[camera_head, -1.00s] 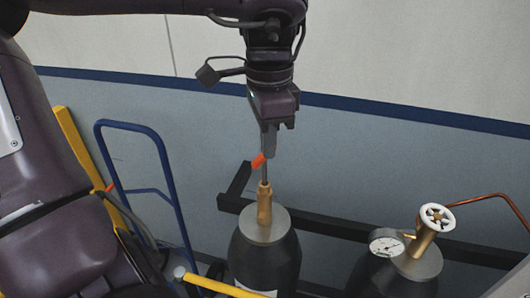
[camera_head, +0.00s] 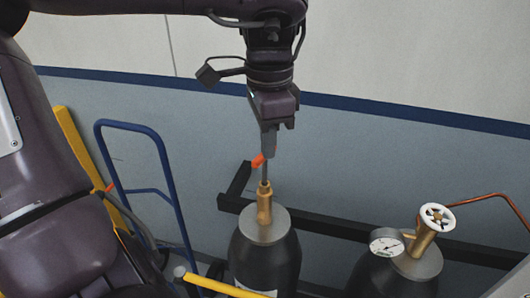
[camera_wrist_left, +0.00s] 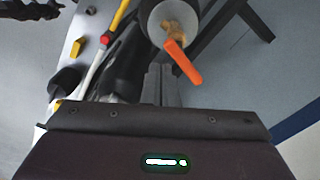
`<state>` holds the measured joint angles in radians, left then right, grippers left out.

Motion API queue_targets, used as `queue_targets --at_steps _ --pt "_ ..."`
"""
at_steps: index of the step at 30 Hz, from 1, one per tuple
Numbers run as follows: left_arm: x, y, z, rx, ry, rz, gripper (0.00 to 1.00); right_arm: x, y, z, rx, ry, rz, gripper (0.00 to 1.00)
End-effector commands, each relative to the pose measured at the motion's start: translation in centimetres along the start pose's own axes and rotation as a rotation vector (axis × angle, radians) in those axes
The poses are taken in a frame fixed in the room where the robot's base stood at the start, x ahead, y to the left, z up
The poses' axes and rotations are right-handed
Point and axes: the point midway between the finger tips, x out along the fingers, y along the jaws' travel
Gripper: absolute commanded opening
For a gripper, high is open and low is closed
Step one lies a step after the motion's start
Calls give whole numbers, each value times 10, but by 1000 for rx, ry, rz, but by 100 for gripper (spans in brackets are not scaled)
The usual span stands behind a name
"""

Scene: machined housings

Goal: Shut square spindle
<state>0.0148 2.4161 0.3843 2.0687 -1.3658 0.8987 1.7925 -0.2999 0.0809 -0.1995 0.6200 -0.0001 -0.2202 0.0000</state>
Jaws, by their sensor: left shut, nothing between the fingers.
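A dark gas cylinder with a grey top (camera_head: 264,226) stands below my left gripper. A brass valve (camera_head: 264,205) rises upright from it, with a thin grey stem (camera_head: 264,173) above the brass. An orange flat piece (camera_head: 258,160) shows beside the stem's upper end, just below the fingers. My left gripper (camera_head: 268,150) points down over the valve and is shut, with nothing held. In the left wrist view the orange piece (camera_wrist_left: 183,62) lies just beyond the fingertips (camera_wrist_left: 161,72), in front of the brass valve (camera_wrist_left: 175,28). Whether the fingers touch it, I cannot tell. My right gripper is not in view.
At the right stands a second cylinder with a white handwheel (camera_head: 437,217), a round gauge (camera_head: 386,242) and a copper pipe (camera_head: 490,197). A black rail (camera_head: 340,226) runs behind the cylinders. A blue hand-truck frame (camera_head: 133,126) and a yellow bar (camera_head: 80,145) stand left.

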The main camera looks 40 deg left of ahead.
Motion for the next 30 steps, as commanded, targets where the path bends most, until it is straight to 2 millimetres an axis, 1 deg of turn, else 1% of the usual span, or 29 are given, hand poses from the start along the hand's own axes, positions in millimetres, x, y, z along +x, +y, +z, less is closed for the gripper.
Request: queue_targets --at_steps 24,30 --pt "33 0 0 0 0 0 0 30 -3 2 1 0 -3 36" --pt "36 0 0 0 0 0 0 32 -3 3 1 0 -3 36"
